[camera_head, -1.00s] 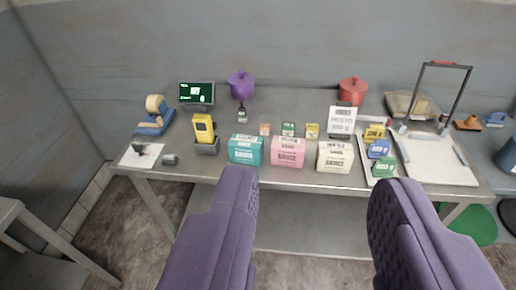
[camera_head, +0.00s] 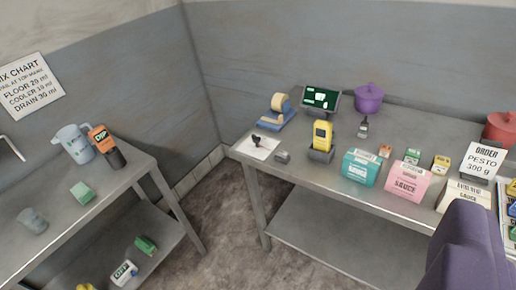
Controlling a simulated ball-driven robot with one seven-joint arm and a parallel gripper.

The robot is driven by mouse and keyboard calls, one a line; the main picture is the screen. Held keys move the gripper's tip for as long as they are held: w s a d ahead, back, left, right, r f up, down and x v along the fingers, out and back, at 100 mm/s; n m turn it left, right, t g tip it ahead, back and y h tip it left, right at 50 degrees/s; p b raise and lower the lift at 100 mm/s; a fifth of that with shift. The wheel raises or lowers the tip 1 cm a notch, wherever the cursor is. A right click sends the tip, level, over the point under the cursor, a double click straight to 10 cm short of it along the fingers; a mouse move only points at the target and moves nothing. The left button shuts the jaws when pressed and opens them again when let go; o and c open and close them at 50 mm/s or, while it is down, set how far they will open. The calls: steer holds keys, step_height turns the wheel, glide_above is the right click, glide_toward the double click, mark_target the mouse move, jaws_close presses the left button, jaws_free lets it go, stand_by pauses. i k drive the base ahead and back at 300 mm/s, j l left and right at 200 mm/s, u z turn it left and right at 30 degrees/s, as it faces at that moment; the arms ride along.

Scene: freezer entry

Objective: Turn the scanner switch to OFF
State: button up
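A yellow handheld device (camera_head: 321,133) with a dark screen stands upright in a grey cradle (camera_head: 320,154) on the back steel table. It looks like a scanner, but its switch is too small to make out. An orange and black handheld device (camera_head: 104,141) leans on the left table and could also be a scanner; I cannot tell which is meant. One purple finger of my gripper (camera_head: 468,255) shows at bottom right, well apart from both devices. No second finger touches its visible side, and the other finger is out of frame. Nothing is seen held.
A clear jug (camera_head: 75,143) and green block (camera_head: 83,193) stand on the left table (camera_head: 50,240). A tape dispenser (camera_head: 277,112), display (camera_head: 320,99) and several boxes crowd the back table. Floor (camera_head: 225,225) between tables is clear.

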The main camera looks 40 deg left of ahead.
mark_target(256, 139)
steer(key=i+j+u, duration=0.1)
steer(key=i+j, duration=0.3)
steer(key=i+j+u, duration=0.15)
steer(key=i+j, duration=0.2)
steer(key=i+j+u, duration=0.1)
steer(key=i+j, duration=0.2)
steer(key=i, duration=0.25)
steer(key=i+j+u, duration=0.15)
steer(key=i+j, duration=0.15)
steer(key=i, duration=0.15)
steer(key=i+j+u, duration=0.1)
steer(key=i, duration=0.35)
steer(key=j, duration=0.1)
